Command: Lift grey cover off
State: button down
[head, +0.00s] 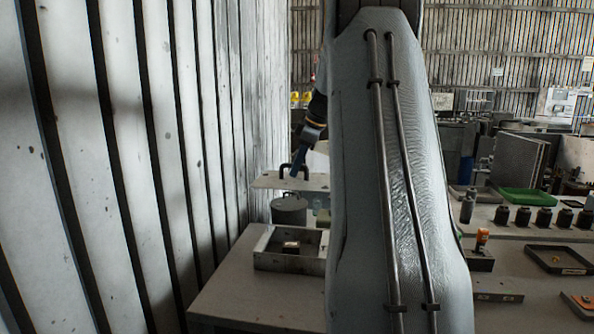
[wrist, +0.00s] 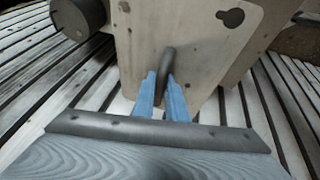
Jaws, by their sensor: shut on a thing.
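The grey cover (head: 265,182) is a flat pale plate with a dark arched handle (head: 283,168), seen left of my arm in the head view. In the wrist view the cover (wrist: 190,25) has a keyhole-shaped opening near its top right. My gripper (head: 294,175) is at the handle. In the wrist view its two blue fingers (wrist: 161,78) are closed on the handle (wrist: 167,62), one on each side. A grey cylinder (head: 289,209) shows below the cover. My arm hides the cover's right part, and I cannot tell whether the cover touches anything beneath.
A shallow metal tray (head: 262,262) with a small brown-topped item stands on the grey bench (head: 240,292) in front. A ribbed pale wall (head: 130,150) rises close on the left. Small dark containers (head: 523,217) and a green tray (head: 528,196) are at right.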

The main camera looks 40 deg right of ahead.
jog(key=shift+r+p, duration=1.55)
jog(key=shift+r, duration=0.8)
